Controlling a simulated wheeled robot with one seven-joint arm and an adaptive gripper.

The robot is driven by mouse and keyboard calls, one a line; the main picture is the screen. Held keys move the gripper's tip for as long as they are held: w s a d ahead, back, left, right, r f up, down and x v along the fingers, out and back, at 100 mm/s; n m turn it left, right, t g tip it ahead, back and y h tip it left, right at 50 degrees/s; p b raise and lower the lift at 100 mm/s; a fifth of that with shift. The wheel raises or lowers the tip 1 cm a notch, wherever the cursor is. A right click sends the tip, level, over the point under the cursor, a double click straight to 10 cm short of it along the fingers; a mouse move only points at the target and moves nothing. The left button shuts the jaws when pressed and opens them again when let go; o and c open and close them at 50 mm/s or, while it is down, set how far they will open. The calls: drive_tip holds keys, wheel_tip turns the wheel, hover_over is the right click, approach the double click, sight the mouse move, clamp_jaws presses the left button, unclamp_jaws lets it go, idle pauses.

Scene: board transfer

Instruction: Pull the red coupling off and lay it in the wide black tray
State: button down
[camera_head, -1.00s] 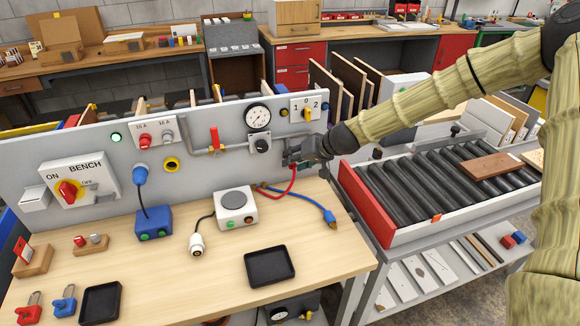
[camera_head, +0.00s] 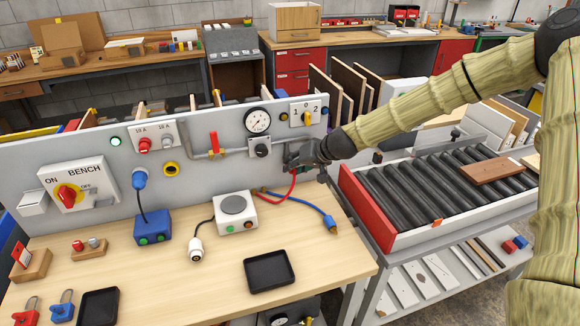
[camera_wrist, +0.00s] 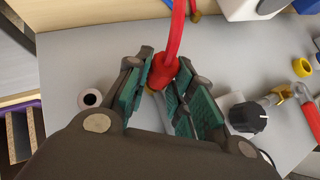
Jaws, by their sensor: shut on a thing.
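The red coupling (camera_wrist: 161,72) shows in the wrist view between the two green-padded fingers of my gripper (camera_wrist: 160,88), which is shut on it. A red hose (camera_wrist: 177,28) runs from the coupling to the top of that view. A brass-coloured part shows just below the coupling; whether the two are joined is hidden. In the head view my gripper (camera_head: 292,160) is at the right end of the grey panel and hides the coupling. One black tray (camera_head: 270,285) lies empty on the bench's front right. Another black tray (camera_head: 98,293) lies at the front left.
The grey panel (camera_head: 200,185) carries a gauge, knobs and a red-handled valve left of my gripper. A white box (camera_head: 236,225) and a blue hose (camera_head: 318,209) lie on the bench below. Bare wood surrounds the right tray. A roller conveyor (camera_head: 420,190) stands at right.

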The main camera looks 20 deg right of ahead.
sight(293, 173)
drive_tip(key=shift+s+f, duration=0.1)
drive_tip(key=shift+s, duration=0.1)
drive_tip(key=shift+s, duration=0.4)
drive_tip(key=shift+s, duration=0.95)
drive_tip(key=shift+s+d, duration=0.1)
drive_tip(key=shift+s, duration=2.1)
